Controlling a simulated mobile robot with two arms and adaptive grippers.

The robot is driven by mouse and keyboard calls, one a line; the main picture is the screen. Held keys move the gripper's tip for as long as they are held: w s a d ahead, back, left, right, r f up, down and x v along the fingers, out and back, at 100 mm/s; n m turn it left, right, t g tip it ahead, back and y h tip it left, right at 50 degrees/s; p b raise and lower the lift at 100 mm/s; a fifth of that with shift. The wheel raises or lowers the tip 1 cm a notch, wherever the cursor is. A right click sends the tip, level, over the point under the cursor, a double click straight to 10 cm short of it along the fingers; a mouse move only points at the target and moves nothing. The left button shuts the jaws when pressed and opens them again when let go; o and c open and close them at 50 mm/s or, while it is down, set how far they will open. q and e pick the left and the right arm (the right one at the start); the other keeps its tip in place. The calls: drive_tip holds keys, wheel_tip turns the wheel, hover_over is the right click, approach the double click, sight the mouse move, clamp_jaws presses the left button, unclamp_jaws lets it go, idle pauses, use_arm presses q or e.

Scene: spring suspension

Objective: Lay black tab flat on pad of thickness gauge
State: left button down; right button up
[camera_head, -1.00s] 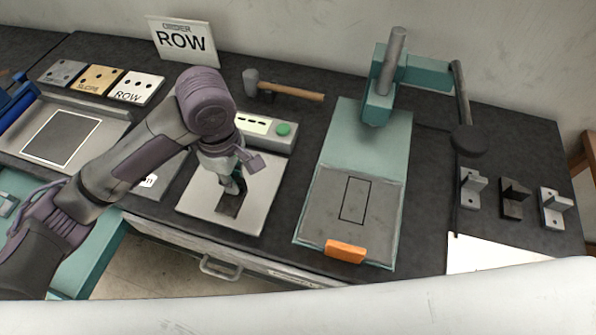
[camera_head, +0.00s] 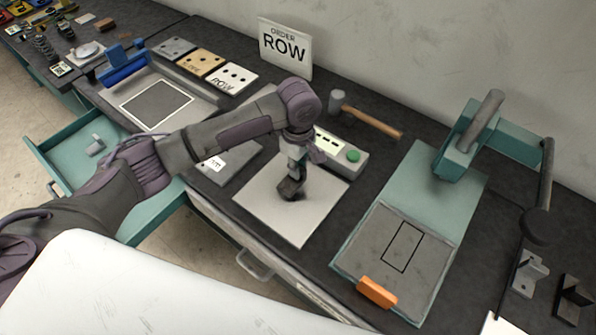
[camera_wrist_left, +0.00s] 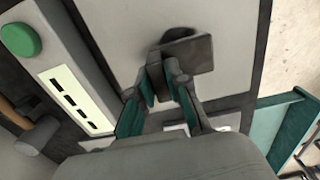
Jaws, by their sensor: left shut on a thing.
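My left gripper (camera_head: 293,172) is shut on the black tab (camera_head: 290,188) above a pale square plate (camera_head: 265,205). In the left wrist view, the tab (camera_wrist_left: 197,56) is a dark flat piece at the fingertips (camera_wrist_left: 170,72), with a darker patch beside it on the plate. I cannot tell whether the tab touches the plate. A teal press-like stand (camera_head: 405,185) has a grey pad (camera_head: 375,240) with a black rectangle outline. Another grey pad with an outline (camera_head: 155,103) lies at left by a blue block. I cannot tell which is the thickness gauge. My right gripper is not in view.
A box with a green button (camera_head: 353,156) stands behind the plate, near a hammer (camera_head: 370,120). An orange block (camera_head: 377,291) sits at the teal stand's front. Brackets (camera_head: 528,273) stand at right. A teal drawer (camera_head: 75,160) is open at left. An order sign (camera_head: 285,48) stands behind.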

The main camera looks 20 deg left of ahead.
use_arm(q)
drive_tip(key=shift+f, duration=1.45)
drive_tip(key=c, duration=1.3)
unclamp_jaws()
drive_tip(key=shift+f, duration=0.1)
drive_tip(key=shift+o, duration=0.8)
drive_tip(key=shift+r, duration=0.55)
wheel_tip(320, 180, up, 11)
drive_tip(key=shift+r+b, duration=0.1)
drive_tip(key=shift+b, duration=0.85)
